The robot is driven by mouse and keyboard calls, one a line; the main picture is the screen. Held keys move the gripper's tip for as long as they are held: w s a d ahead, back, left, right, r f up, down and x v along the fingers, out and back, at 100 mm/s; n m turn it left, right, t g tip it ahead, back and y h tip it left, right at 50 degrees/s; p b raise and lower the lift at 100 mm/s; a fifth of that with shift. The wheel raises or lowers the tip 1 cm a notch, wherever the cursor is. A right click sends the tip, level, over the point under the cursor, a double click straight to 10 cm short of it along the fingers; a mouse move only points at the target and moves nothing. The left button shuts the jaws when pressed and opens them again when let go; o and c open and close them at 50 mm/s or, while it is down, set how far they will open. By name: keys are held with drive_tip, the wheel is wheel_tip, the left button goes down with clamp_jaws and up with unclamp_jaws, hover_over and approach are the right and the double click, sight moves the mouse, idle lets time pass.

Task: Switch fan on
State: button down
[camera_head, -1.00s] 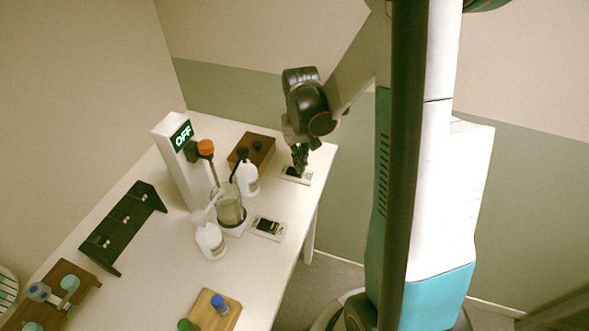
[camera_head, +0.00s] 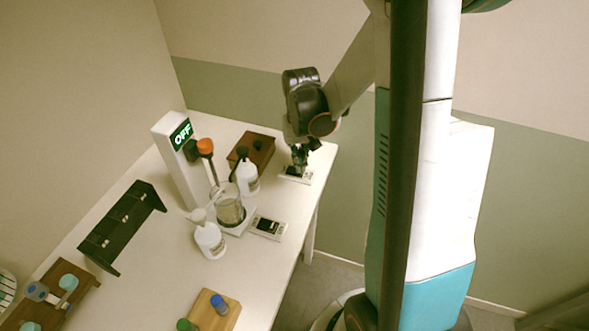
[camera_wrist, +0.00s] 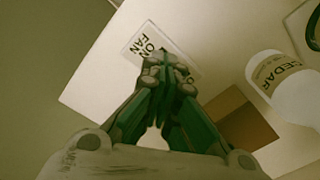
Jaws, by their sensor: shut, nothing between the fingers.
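The fan switch plate (camera_head: 305,177) lies flat near the table's right back edge, with a dark switch partly hidden under my gripper. In the wrist view the plate (camera_wrist: 140,45) shows the words "FAN" and "ON". My gripper (camera_head: 298,166) points down at this plate, its fingers closed together and empty. In the wrist view the fingertips (camera_wrist: 165,65) overlap the plate's right part and hide the switch there. I cannot tell whether they touch it. The white column (camera_head: 180,160) has a display (camera_head: 182,134) that reads "OFF" in green.
A second switch plate (camera_head: 268,227) lies nearer along the right edge. A white bottle labelled "CEDAR" (camera_wrist: 285,85) and a brown wooden block (camera_head: 262,147) stand close to my gripper. A glass beaker (camera_head: 229,210), another white bottle (camera_head: 209,240) and a dark rack (camera_head: 120,228) stand further left.

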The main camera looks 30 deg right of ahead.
drive_tip(key=shift+f+b, duration=0.75)
drive_tip(key=shift+f, duration=0.1)
idle(0.4)
drive_tip(key=shift+r, duration=0.15)
drive_tip(key=shift+r+p, duration=2.45)
drive_tip(key=shift+r, duration=0.95)
